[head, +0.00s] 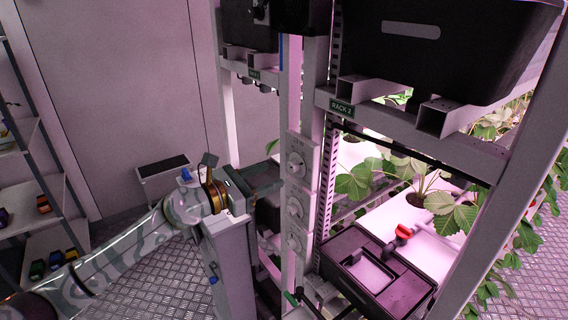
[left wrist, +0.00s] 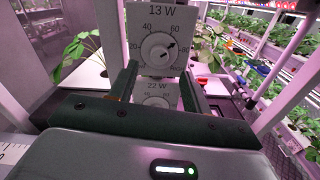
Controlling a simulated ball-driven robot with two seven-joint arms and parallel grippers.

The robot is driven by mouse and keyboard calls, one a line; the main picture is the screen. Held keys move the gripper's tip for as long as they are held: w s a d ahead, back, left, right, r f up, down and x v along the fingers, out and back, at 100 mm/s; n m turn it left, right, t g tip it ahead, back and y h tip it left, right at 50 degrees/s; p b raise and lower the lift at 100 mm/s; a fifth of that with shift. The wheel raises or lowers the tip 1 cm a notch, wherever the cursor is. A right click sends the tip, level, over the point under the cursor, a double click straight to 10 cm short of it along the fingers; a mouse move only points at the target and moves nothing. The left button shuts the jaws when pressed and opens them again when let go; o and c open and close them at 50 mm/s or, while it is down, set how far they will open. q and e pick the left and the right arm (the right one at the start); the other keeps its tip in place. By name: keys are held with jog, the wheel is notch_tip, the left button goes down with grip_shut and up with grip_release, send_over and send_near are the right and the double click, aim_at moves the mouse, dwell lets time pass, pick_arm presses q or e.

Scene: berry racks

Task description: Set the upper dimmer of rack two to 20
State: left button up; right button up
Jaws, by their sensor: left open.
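The post of rack two, marked by a green RACK 2 label (head: 341,108), carries a column of pale dimmer plates with round knobs. The upper dimmer (head: 296,164) is the topmost plate. My left gripper (head: 277,176) is open beside the post. In the left wrist view its fingers (left wrist: 159,78) flank the lower part of the 13 W plate, with nothing between them gripped.
A black box (head: 375,275) stands right of the post, with a red-handled part (head: 403,232) near it. Leafy plants (head: 440,205) fill the rack behind. A large black bin (head: 450,50) sits above. Shelves (head: 30,200) stand at the far left; open floor lies between.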

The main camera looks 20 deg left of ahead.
aim_at(290, 167)
pick_arm(q)
jog(key=x, duration=0.5)
jog(key=shift+w+d+f, duration=0.1)
jog(key=shift+w+d, duration=0.1)
jog(key=shift+w, duration=0.05)
jog(key=c, duration=1)
